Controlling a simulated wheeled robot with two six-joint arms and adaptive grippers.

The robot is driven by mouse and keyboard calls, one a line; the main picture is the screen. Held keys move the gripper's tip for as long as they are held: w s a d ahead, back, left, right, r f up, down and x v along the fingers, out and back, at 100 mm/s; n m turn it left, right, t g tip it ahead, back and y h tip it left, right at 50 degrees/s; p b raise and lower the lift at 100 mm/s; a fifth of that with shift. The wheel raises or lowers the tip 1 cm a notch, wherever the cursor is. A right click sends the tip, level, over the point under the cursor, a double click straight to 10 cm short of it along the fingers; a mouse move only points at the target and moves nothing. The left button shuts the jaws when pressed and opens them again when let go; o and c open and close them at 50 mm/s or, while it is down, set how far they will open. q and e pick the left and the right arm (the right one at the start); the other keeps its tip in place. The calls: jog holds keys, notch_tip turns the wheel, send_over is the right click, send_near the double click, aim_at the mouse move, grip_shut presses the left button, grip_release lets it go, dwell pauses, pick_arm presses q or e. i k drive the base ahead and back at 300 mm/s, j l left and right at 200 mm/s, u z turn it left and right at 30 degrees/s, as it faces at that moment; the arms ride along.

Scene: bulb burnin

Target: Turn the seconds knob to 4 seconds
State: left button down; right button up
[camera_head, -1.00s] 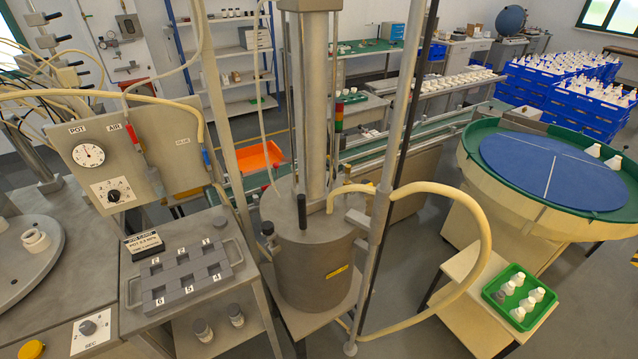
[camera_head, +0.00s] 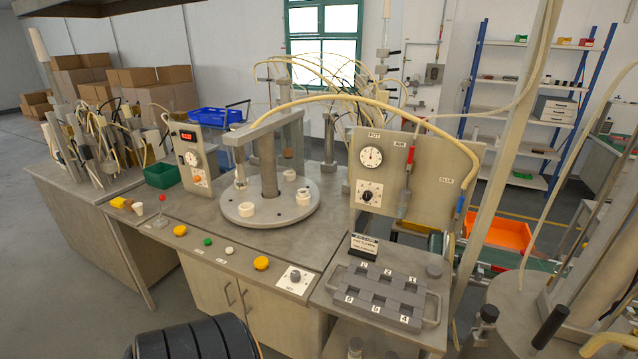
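The seconds knob (camera_head: 295,276) is a small grey knob on a white square dial plate, on the front edge of the grey bench right of the yellow button. Its label and scale are too small to read, so I cannot tell its setting. Nothing touches it. Neither of my grippers is in view.
Behind the knob is a round turntable (camera_head: 235,212) with white holders. An upright panel (camera_head: 420,165) carries a gauge and a black knob (camera_head: 367,196). A numbered grey tray (camera_head: 377,303) stands at right. A dark ribbed shape at the bottom left is unclear.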

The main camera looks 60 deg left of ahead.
aim_at(295, 276)
jog(key=u, duration=2.65)
